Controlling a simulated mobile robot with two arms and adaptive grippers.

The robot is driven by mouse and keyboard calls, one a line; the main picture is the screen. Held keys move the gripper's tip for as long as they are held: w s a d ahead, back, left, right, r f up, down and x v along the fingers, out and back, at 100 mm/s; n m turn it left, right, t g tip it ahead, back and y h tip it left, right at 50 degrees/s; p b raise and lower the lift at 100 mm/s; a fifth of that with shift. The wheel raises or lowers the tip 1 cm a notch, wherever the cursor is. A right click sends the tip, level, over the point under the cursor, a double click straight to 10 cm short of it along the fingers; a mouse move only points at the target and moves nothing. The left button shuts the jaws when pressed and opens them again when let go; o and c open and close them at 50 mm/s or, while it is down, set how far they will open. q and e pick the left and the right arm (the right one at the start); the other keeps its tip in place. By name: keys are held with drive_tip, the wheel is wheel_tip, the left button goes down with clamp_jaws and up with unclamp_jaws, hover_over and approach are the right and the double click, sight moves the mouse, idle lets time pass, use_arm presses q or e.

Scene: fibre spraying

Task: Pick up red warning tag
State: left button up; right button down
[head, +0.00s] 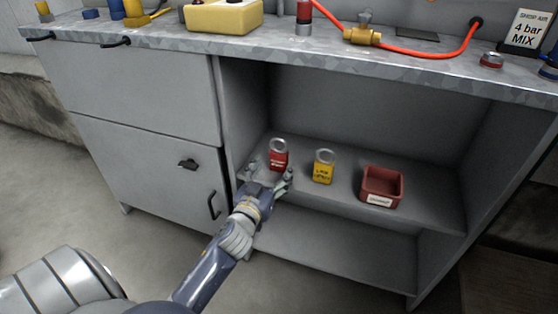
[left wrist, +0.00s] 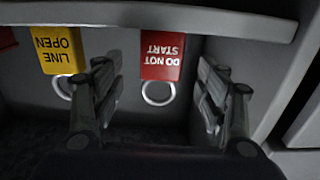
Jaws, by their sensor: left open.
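The red warning tag (head: 278,160) with a metal ring stands on the shelf inside the open cabinet bay, at its left side. In the left wrist view the red tag (left wrist: 163,58) appears upside down and reads "DO NOT START", with its ring pointing down in the picture. My left gripper (head: 268,176) is open just in front of the tag. In the left wrist view its two fingers (left wrist: 160,100) stand on either side of the tag and ring, apart from them. My right gripper is not in view.
A yellow "LINE OPEN" tag (head: 323,168) stands right of the red tag, close to one finger. A red bin (head: 382,187) sits further right on the shelf. The cabinet's left wall is close to my gripper. The worktop (head: 250,52) overhangs above.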

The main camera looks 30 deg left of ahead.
sight(277, 159)
use_arm(q)
drive_tip(key=b+x, duration=0.1)
drive_tip(key=x, duration=0.4)
drive_tip(key=shift+r, duration=0.1)
drive_tip(key=c, duration=1.2)
